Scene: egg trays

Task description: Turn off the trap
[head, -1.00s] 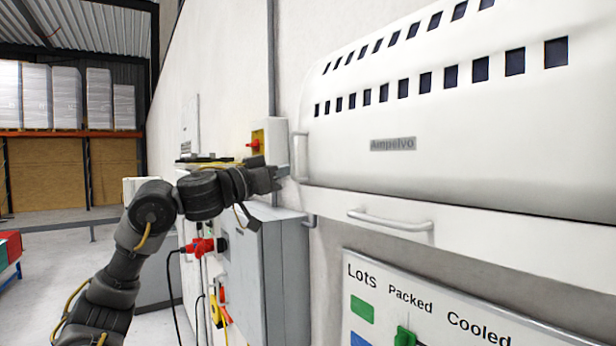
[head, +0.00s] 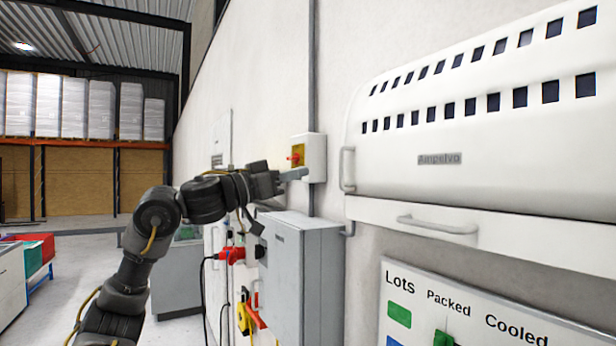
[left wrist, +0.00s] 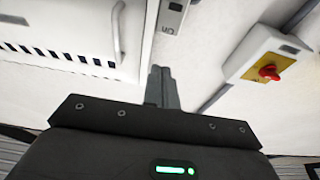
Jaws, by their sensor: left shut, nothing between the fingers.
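A large white vented unit marked "Ampelvo" (head: 440,158) hangs on the wall at the right of the head view; I cannot tell for sure that it is the trap. A white switch box (head: 316,160) with a red knob (head: 294,157) on a yellow plate is on the wall left of it. The knob also shows at the right of the left wrist view (left wrist: 269,73). My left gripper (head: 303,174) is shut and empty, its tips just below the knob in the head view. In the left wrist view its fingers (left wrist: 161,75) point between the vented unit and the switch box, apart from the knob.
A grey cabinet (head: 300,270) with a red plug (head: 232,255) stands out from the wall below my left arm. A white board (head: 470,310) with coloured markers hangs lower right.

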